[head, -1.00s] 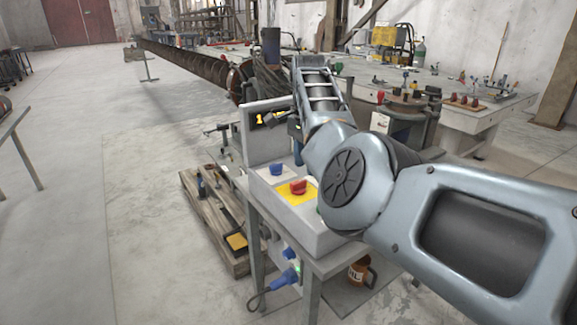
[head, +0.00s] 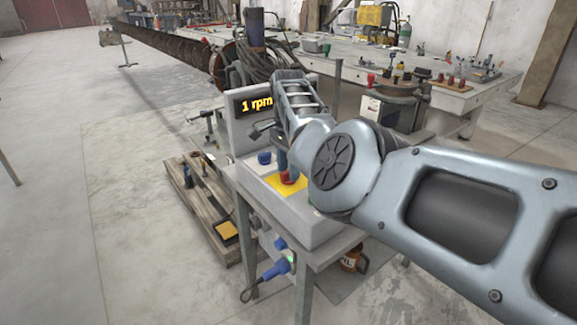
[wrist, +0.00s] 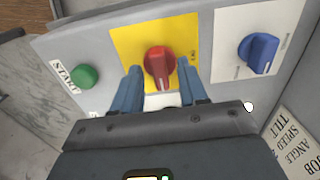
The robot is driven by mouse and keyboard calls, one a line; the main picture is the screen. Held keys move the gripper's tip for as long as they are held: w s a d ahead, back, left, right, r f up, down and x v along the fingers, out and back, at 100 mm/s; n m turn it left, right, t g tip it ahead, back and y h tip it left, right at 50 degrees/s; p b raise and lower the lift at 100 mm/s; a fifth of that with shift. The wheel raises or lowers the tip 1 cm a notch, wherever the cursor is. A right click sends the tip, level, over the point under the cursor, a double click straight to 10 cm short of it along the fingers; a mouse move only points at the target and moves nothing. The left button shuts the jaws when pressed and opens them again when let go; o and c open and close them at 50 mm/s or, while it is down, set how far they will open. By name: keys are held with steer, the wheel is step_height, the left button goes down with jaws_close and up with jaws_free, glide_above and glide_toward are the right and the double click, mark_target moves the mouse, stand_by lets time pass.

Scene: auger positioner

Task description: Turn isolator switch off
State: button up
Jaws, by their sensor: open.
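The isolator switch is a red rotary knob (wrist: 159,66) on a yellow plate (wrist: 184,33) on the sloped grey control box. In the head view the red knob (head: 288,178) shows only partly, with my arm close above it. My gripper (wrist: 166,88) is open in the wrist view, its two blue fingers on either side of the knob's lower end. Whether the fingers touch the knob cannot be told. The knob's handle points down toward my gripper in the wrist view. No part of it is gripped.
A green button (wrist: 85,76) marked START is left of the knob, and a blue knob (wrist: 258,53) is right of it. A display (head: 254,104) reading "1 rpm" stands behind the panel. A blue plug (head: 275,269) hangs at the stand's side.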

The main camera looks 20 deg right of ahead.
steer(key=shift+c, duration=0.3)
jaws_close()
